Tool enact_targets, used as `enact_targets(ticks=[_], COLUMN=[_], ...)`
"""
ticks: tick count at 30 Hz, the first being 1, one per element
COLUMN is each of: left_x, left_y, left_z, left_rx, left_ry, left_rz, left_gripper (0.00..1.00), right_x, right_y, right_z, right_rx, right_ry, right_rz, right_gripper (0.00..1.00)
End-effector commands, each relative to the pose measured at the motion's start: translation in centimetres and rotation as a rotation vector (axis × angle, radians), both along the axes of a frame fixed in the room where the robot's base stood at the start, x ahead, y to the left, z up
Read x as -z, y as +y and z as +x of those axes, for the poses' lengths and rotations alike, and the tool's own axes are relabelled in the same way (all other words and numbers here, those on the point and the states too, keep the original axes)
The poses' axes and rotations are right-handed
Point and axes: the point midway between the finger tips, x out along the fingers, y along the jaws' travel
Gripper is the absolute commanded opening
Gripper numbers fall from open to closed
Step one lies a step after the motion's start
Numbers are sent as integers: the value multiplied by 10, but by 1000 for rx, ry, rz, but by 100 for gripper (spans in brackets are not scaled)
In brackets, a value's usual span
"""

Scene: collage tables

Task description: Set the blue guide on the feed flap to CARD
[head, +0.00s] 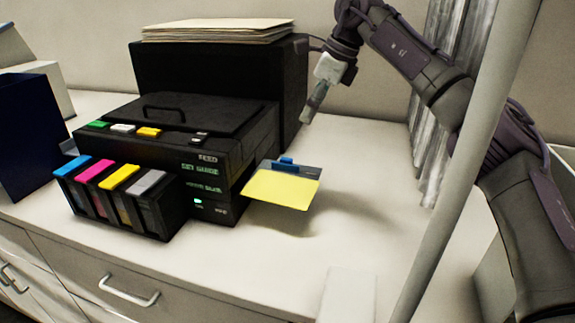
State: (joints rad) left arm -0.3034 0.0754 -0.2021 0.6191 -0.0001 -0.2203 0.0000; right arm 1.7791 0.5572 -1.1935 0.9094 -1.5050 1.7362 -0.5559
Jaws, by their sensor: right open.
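The feed flap (312,171) sticks out from the right side of the black printer (225,150), with a yellow sheet (280,191) lying on it. The blue guide (286,162) sits at the flap's back edge. Its setting marks are too small to read. My right gripper (306,119) is open and points down above the counter, behind and slightly right of the guide, apart from it. No object shows between its fingers. My left gripper is not in view.
Cartridges with coloured tops (118,180) stand at the printer's front left. A black box (222,70) with a paper stack (222,30) stands behind. A dark blue box (28,135) is at left. A pale pole (470,160) crosses the right side. The counter (365,240) right of the flap is clear.

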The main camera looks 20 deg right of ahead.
Motion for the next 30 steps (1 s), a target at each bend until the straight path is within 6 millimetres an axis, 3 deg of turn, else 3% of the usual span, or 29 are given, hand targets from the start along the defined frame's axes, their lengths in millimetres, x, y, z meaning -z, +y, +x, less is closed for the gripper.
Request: enact_targets(ticks=[5, 19, 24, 30], left_x=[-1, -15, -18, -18], left_y=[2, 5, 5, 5], left_z=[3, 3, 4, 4], left_rx=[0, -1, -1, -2], left_ry=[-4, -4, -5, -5], left_rz=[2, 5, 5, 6], left_gripper=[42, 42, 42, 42], right_x=[18, 104, 121, 127], right_y=[6, 36, 41, 43], right_z=[4, 23, 27, 29], right_rx=[-2, -1, 0, 0], right_ry=[3, 3, 2, 0], right_rz=[-2, 0, 0, 0], right_gripper=[42, 42, 42, 42])
